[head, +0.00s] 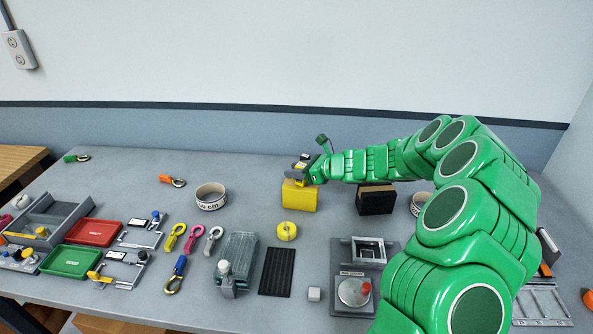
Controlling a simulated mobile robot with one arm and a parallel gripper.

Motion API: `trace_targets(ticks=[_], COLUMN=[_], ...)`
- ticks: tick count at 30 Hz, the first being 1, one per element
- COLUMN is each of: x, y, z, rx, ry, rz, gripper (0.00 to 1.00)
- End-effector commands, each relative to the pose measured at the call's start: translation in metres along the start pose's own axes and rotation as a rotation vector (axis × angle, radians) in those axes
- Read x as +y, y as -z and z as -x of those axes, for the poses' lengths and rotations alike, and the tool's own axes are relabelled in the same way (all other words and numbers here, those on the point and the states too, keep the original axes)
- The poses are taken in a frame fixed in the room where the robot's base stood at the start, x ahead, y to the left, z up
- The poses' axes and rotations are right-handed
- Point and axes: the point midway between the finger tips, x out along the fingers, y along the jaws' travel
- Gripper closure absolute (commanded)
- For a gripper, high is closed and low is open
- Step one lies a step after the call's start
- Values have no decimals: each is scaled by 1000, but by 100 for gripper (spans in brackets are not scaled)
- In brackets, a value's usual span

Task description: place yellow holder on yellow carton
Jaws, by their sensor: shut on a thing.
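The yellow carton (299,198) stands on the grey table near the middle of the head view. My gripper (299,172) reaches in from the right and is right over the carton's top. It is shut on a small yellow piece, which I take to be the yellow holder (301,182). The gripper's dark jaws hide most of the holder. I cannot tell whether the holder touches the carton's top or is just above it.
A black carton (375,200) stands to the right, under my arm. A yellow roll (287,231) lies in front of the yellow carton. A round white container (211,197) stands to the left. Hooks, trays and fixtures fill the left and front of the table.

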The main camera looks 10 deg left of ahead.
Motion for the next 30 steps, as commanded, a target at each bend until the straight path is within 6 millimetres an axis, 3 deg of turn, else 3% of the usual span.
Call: trace_targets(ticks=[8, 9, 14, 24, 30], x=[0, 0, 0, 0, -1], y=[2, 2, 2, 0, -1], z=[-1, -1, -1, 0, 17], rx=[0, 0, 0, 0, -1], ry=[-1, 0, 0, 0, 2], rz=[0, 0, 0, 1, 0], gripper=[98, 62, 38, 38, 38])
